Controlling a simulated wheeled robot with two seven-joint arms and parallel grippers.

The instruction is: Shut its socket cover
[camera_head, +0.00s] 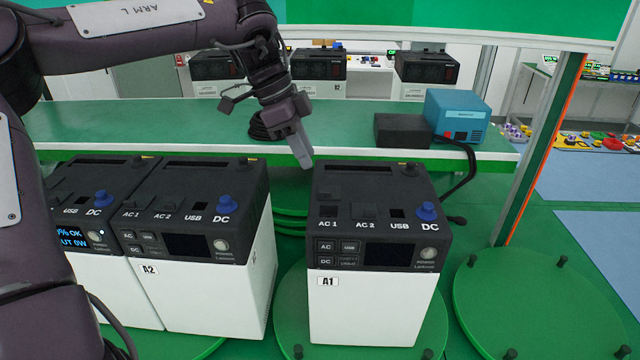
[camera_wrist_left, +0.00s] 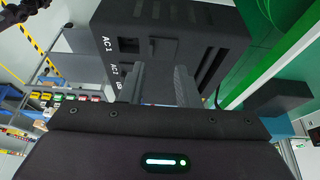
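The power unit A1 (camera_head: 362,300) is a white box with a black top, standing on a green turntable. On its top, the AC 1 socket (camera_head: 328,212) shows as a dark square, and a flat plate (camera_head: 364,211) lies over AC 2. In the left wrist view, the AC 1 socket (camera_wrist_left: 128,45) is a dark opening with a square plate (camera_wrist_left: 163,49) beside it; I cannot tell whether that is its cover. My left gripper (camera_head: 303,155) points down above A1's back left edge. The wrist view shows its fingers (camera_wrist_left: 163,86) apart with nothing between them. They hide part of the top.
Unit A2 (camera_head: 205,290) and another unit stand left of A1. An empty green turntable (camera_head: 540,300) is at the right. Behind, a green shelf (camera_head: 200,122) holds a blue box (camera_head: 457,112), a black block (camera_head: 402,130) and a cable. A blue knob (camera_head: 426,211) stands up on A1.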

